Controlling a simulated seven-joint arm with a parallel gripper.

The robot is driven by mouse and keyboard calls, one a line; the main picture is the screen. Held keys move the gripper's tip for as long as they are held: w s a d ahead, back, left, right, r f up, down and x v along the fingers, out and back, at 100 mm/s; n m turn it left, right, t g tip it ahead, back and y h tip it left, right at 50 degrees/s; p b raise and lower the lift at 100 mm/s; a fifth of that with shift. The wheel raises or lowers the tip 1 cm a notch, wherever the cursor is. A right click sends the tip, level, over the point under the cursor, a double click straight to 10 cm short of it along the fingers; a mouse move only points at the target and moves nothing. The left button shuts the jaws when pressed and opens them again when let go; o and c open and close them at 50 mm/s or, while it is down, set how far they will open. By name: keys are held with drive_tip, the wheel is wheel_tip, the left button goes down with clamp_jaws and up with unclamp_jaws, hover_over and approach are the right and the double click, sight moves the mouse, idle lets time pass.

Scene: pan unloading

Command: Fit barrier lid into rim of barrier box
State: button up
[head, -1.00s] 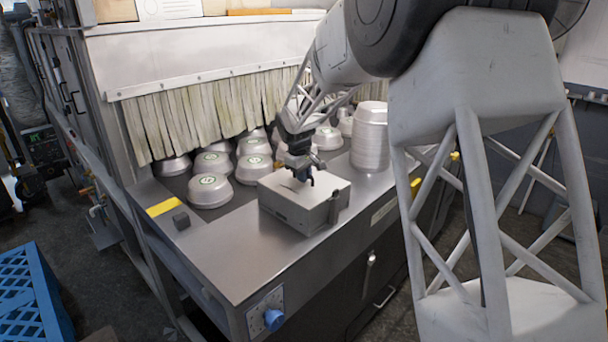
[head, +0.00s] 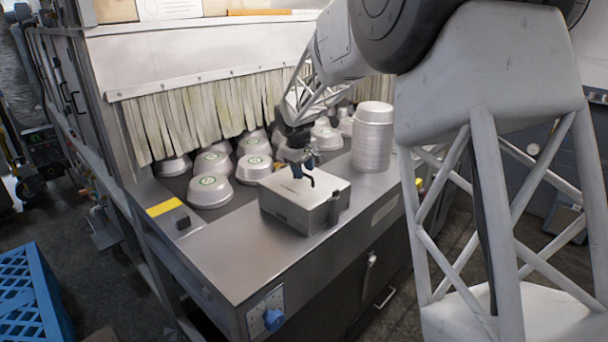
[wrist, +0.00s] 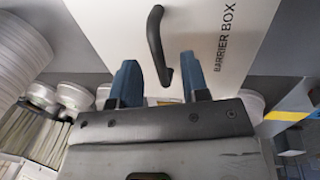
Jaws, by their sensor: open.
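The barrier box (head: 290,215) is a pale grey box on the steel counter. The pale lid (head: 283,184) lies on top of it and looks level; whether it sits fully inside the rim I cannot tell. A dark curved handle (head: 309,178) stands up from the lid. In the wrist view, the lid (wrist: 195,25) carries the words "BARRIER BOX" and the handle (wrist: 155,40). My gripper (head: 303,162) is just above the lid, close to the handle. Its blue fingers (wrist: 159,64) are apart with the handle's near end between them, and they hold nothing.
Several upturned metal pans (head: 210,190) stand behind and left of the box. A tall stack of pans (head: 372,135) is at the right. A small dark block (head: 182,219) and a yellow strip (head: 164,206) are at the left. The counter's front (head: 235,255) is clear.

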drive_tip(key=shift+s+a+r, duration=0.1)
drive_tip(key=shift+r, duration=0.75)
drive_tip(key=shift+s+a+r, duration=0.15)
drive_tip(key=shift+r, duration=0.75)
drive_tip(key=shift+s+a+r, duration=0.1)
drive_tip(key=shift+r, duration=0.75)
drive_tip(key=s+d+r+m, duration=0.2)
drive_tip(key=s+d, duration=0.2)
drive_tip(key=s, duration=0.5)
drive_tip(key=s+d+r+m, duration=0.1)
drive_tip(key=s+d+r, duration=0.25)
drive_tip(key=s, duration=0.45)
drive_tip(key=s+d+r+m, duration=0.2)
drive_tip(key=s+d, duration=0.2)
drive_tip(key=s, duration=0.5)
drive_tip(key=s+d+f+m, duration=0.2)
drive_tip(key=s+f, duration=0.1)
drive_tip(key=s, duration=1)
drive_tip(key=s+d+f+m+t+y, duration=0.1)
drive_tip(key=s+d+f+m, duration=0.1)
drive_tip(key=s, duration=1.1)
drive_tip(key=shift+s+d+f+y, duration=0.3)
drive_tip(key=shift+d+f, duration=0.3)
drive_tip(key=shift+d, duration=0.15)
drive_tip(key=shift+o, duration=0.4)
